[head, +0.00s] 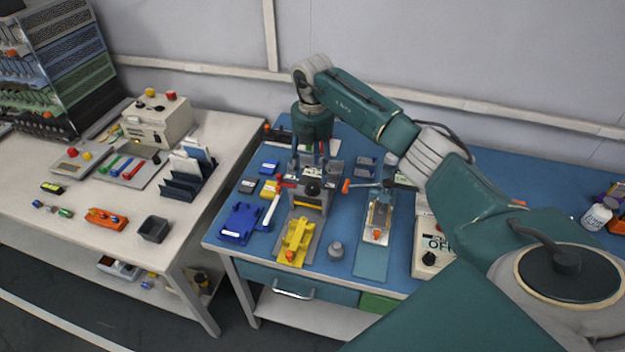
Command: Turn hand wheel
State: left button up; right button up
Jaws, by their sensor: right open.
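A grey press-like device (322,203) stands on the blue bench, with a round dark knob or wheel (313,188) on its front. I cannot tell for sure that this is the hand wheel. My left gripper is out of view.
A control box (424,262) stands right, partly behind my arm. A white table (200,222) with a control unit (157,122) is left.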

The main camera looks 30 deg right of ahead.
aim_at(313, 185)
notch_tip(313, 185, down, 6)
jog(key=shift+f+p, duration=0.2)
jog(key=shift+p, duration=0.5)
jog(key=shift+c, duration=0.2)
jog(key=c, duration=1.1)
